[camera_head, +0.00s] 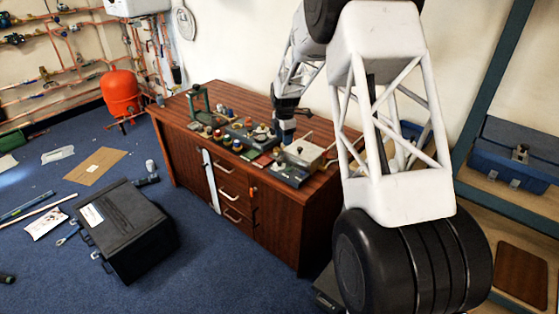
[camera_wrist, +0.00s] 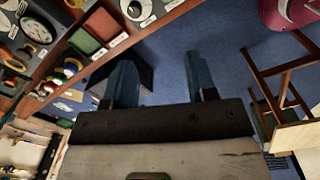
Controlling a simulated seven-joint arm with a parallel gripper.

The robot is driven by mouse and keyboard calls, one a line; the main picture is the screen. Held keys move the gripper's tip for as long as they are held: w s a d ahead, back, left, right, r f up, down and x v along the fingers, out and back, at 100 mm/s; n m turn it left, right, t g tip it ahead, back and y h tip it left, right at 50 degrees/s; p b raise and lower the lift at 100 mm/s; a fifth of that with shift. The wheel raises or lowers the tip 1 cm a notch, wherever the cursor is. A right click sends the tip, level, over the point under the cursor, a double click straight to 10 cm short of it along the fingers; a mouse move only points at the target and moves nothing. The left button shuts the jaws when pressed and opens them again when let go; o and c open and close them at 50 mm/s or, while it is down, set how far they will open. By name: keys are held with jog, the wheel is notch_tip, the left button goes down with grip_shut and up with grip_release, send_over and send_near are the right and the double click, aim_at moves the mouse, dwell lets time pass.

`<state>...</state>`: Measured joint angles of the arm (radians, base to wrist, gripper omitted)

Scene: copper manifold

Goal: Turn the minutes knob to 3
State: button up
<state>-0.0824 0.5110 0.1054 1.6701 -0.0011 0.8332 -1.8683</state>
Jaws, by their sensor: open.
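My gripper (camera_wrist: 163,72) is open and empty in the wrist view, its two fingers spread over the blue floor beyond the edge of the wooden desk. In the head view my gripper (camera_head: 286,134) hangs at the desk, close to the panels. In the head view the dark control panel (camera_head: 240,139) is too small to read.
The wooden desk (camera_head: 185,133) carries several coloured knobs, a green stand (camera_head: 200,101) and a pale box (camera_head: 302,153). A red and a green square (camera_wrist: 86,41) lie beside the dials. A black case (camera_head: 125,228) and loose tools lie on the blue floor.

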aim_at(279, 160)
jog(key=w+f, duration=0.1)
jog(key=f, duration=0.1)
jog(key=w+a+f+n, duration=0.1)
jog(key=w+f, duration=0.1)
jog(key=w+f+n, duration=0.1)
jog(key=f, duration=0.2)
jog(key=shift+w+a, duration=0.15)
jog(key=shift+w, duration=0.2)
jog(key=shift+f, duration=3.9)
jog(key=shift+c, duration=0.2)
jog(key=c, duration=0.9)
